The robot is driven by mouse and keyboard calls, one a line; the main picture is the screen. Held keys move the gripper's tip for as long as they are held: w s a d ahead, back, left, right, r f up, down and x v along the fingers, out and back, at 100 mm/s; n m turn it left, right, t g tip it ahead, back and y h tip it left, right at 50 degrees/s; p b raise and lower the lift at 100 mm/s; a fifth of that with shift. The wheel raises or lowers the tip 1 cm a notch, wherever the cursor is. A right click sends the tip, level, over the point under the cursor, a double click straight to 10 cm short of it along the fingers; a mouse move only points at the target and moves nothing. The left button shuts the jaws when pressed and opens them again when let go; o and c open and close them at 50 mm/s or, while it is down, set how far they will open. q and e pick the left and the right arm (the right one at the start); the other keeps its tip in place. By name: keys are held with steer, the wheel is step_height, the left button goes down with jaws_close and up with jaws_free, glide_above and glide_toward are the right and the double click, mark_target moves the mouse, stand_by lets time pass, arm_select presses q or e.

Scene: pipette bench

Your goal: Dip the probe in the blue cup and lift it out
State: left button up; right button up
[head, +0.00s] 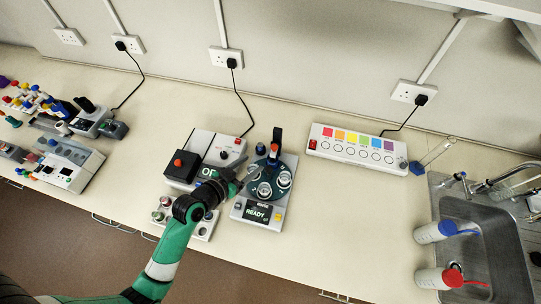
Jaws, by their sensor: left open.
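A grey bench device (248,212) with a READY display carries a dark green round plate (254,172) with several clear, pale-rimmed cups (284,180). A dark upright post with an orange-red part (274,149) stands at its back; I cannot tell whether this is the probe. A small blue spot (261,148) shows beside it, but no cup is clearly blue. My left gripper (246,176) is open, over the left edge of the device, and hides part of the plate. Its fingertips are small and partly unclear. My right gripper is not in view.
A grey-white box (203,147) with a black block and red button stands left of the device. A long panel with coloured squares (352,150) lies at the back right. A sink (480,225) and two bottles (430,234) are at right. Bench right of the device is clear.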

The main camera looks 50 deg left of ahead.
mark_target(274, 147)
arm_select(q)
steer(key=x, duration=0.4)
steer(key=b+x, duration=0.1)
steer(key=x, duration=0.3)
steer(key=b+x, duration=0.1)
steer(key=x, duration=0.2)
steer(key=shift+w+a+r, duration=0.1)
steer(key=shift+w+r, duration=0.1)
steer(key=shift+w, duration=0.3)
jaws_close()
stand_by(0.7)
